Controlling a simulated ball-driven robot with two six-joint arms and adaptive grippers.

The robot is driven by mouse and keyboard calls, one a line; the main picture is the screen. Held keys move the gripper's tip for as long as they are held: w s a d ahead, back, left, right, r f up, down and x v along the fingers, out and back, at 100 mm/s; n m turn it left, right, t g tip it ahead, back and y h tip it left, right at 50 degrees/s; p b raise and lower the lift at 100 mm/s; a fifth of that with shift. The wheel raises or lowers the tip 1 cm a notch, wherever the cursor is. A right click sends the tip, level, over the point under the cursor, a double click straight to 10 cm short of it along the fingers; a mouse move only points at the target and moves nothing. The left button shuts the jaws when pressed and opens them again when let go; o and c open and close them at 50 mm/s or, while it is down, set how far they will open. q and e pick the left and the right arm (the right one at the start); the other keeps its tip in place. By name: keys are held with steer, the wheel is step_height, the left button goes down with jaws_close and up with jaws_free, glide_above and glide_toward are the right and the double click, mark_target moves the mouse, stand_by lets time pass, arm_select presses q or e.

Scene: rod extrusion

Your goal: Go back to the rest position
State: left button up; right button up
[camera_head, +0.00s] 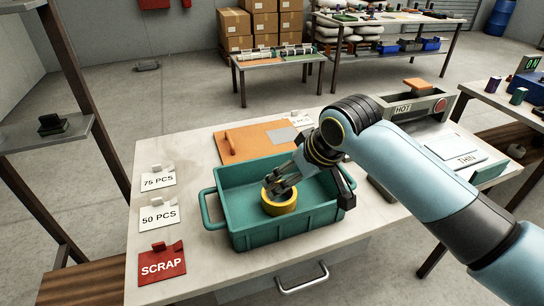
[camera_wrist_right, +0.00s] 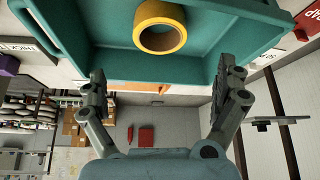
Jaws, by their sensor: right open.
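My right gripper (camera_head: 278,184) is over the teal bin (camera_head: 290,233) on the table. In the right wrist view my right gripper (camera_wrist_right: 163,82) has its two fingers spread wide with nothing between them. A yellow ring (camera_head: 281,208) lies inside the bin, just beyond the fingertips. The ring (camera_wrist_right: 160,13) also shows in the right wrist view, with a clear gap from both fingers. In the head view the fingers overlap part of the ring. My left gripper is not in view.
An orange board (camera_head: 250,143) lies behind the bin. Cards reading 75 PCS (camera_head: 158,180), 50 PCS (camera_head: 159,216) and SCRAP (camera_head: 161,265) lie left of it. A grey unit marked HOT (camera_head: 425,105) stands at the right. A metal shelf (camera_head: 40,135) stands at the left.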

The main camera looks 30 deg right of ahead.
steer(key=s+a+r+n+g, duration=0.1)
steer(key=s+a+r, duration=0.1)
steer(key=s, duration=0.8)
steer(key=s+a+r+g, duration=0.1)
steer(key=s+a+r, duration=0.15)
steer(key=s, duration=0.75)
steer(key=s+d+f+g+b, duration=0.15)
steer(key=f+b, duration=0.25)
steer(key=f, duration=1.3)
steer(key=s+d+f+b, duration=0.2)
steer(key=f+b, duration=0.2)
steer(key=f, duration=1.4)
steer(key=s+d+f+g+b, duration=0.1)
steer(key=s+f+b, duration=0.4)
steer(key=s+f, duration=1.3)
step_height(320, 180, down, 2)
steer(key=shift+f+m+h, duration=0.1)
steer(key=shift+m+h, duration=0.2)
